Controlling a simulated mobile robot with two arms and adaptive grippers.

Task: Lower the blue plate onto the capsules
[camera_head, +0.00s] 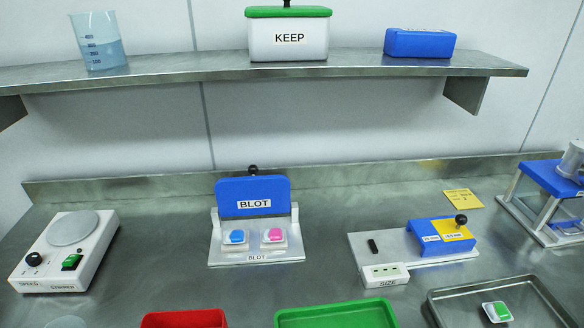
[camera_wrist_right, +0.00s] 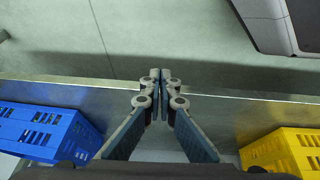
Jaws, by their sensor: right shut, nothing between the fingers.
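The blue plate (camera_head: 252,190), labelled BLOT, stands raised and nearly upright at the back of a grey metal base (camera_head: 228,260) in the head view. A black knob (camera_head: 253,170) sits on its top edge. In front of it, on the base, are a blue capsule (camera_head: 236,237) and a pink capsule (camera_head: 273,235), each in a small white holder. The plate is apart from both. My right gripper (camera_wrist_right: 160,78) is shut and empty in the right wrist view, over the bench's edge; neither plate nor capsules show there. My left gripper is not in view.
A dial device (camera_head: 65,255) stands left and a SIZE fixture (camera_head: 440,238) right. Red (camera_head: 185,319) and green (camera_head: 335,314) trays and a metal tray (camera_head: 440,308) line the front. A shelf (camera_head: 200,72) hangs above. Blue (camera_wrist_right: 45,132) and yellow (camera_wrist_right: 285,150) crates flank my right gripper.

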